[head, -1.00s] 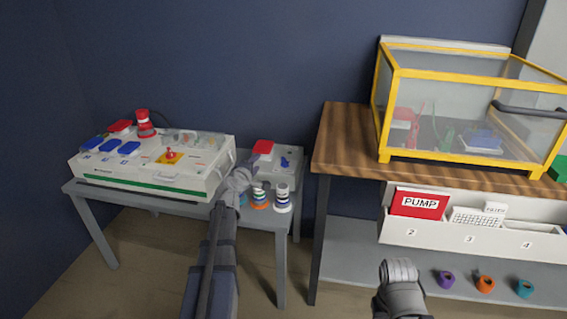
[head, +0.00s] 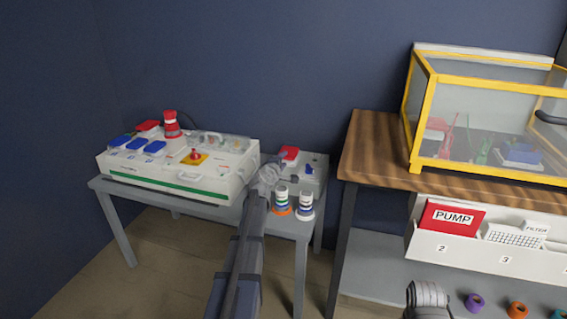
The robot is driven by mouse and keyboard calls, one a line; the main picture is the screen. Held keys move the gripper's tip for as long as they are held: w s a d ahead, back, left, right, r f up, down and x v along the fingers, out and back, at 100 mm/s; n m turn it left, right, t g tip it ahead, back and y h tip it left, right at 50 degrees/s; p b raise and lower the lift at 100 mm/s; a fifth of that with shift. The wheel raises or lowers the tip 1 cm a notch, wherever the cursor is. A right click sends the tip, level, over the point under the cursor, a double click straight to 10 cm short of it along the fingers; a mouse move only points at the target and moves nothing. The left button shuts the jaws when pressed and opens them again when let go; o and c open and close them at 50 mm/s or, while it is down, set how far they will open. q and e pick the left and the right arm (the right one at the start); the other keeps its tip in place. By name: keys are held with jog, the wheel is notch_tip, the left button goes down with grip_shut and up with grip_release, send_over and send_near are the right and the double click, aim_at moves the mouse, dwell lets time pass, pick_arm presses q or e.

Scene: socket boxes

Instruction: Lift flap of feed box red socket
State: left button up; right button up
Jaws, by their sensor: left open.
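A small grey-white box (head: 313,172) stands at the right end of the grey table, with a red flap (head: 290,153) at its back left that looks down. A larger white box (head: 180,185) beside it has another red flap (head: 148,127) at its back left. I cannot tell from a label which is the feed box. My left gripper (head: 280,163) is open at the small box's left side, just in front of its red flap. Whether it touches the flap is unclear. Only a grey link of my right arm shows at the bottom; its gripper is not visible.
The large box carries blue flaps (head: 154,148), a red-and-white beacon (head: 171,124) and a red button on yellow (head: 194,155). Striped pegs (head: 306,203) stand at the table's front. A wooden bench (head: 375,145) with a yellow-framed clear case (head: 480,79) is to the right.

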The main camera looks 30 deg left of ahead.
pick_arm(q)
jog(key=shift+w, duration=0.3)
jog(key=shift+c, duration=0.4)
grip_shut()
dwell(0.8)
